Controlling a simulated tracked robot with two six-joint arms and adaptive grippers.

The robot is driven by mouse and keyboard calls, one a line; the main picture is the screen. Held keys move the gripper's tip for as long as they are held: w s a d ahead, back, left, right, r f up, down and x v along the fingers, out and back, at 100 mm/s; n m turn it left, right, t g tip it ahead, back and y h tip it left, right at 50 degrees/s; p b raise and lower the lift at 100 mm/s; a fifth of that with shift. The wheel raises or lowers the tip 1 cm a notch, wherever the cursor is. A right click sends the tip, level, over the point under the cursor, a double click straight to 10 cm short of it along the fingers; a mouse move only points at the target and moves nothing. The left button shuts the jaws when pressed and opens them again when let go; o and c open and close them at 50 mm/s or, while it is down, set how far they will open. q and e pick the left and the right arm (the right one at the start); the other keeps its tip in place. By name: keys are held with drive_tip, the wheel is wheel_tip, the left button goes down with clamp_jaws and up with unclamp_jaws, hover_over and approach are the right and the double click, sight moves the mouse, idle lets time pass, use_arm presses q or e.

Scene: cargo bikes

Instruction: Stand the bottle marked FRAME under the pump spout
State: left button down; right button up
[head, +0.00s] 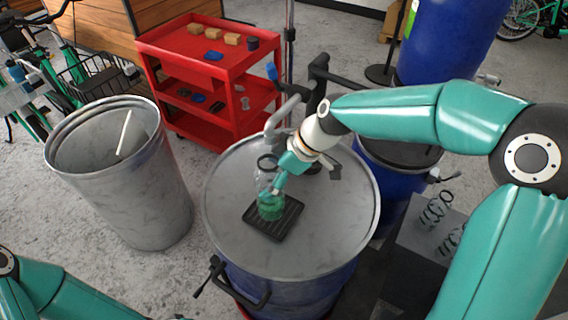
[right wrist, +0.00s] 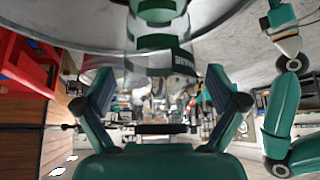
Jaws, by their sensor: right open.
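The clear bottle (head: 270,209) with green liquid stands upright on a black ridged tray (head: 257,222) on the drum lid. A dark ring shows at its top. In the right wrist view the bottle (right wrist: 155,42) appears upside down, with a dark label whose lettering seems to read FRAME. The grey pump spout (head: 270,131) shows just above the bottle in the head view; the exact alignment is hard to tell. My right gripper (head: 272,187) is beside the bottle. Its fingers (right wrist: 160,95) are spread, with a gap to the bottle. My left gripper is out of view.
The tray lies on the grey lid of a blue drum (head: 230,240). An open grey bin (head: 150,200) stands left, and a red cart (head: 215,75) with small items behind. The lid's left side is clear.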

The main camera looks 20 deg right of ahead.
drive_tip(key=v, duration=1.2)
drive_tip(key=shift+b, duration=0.45)
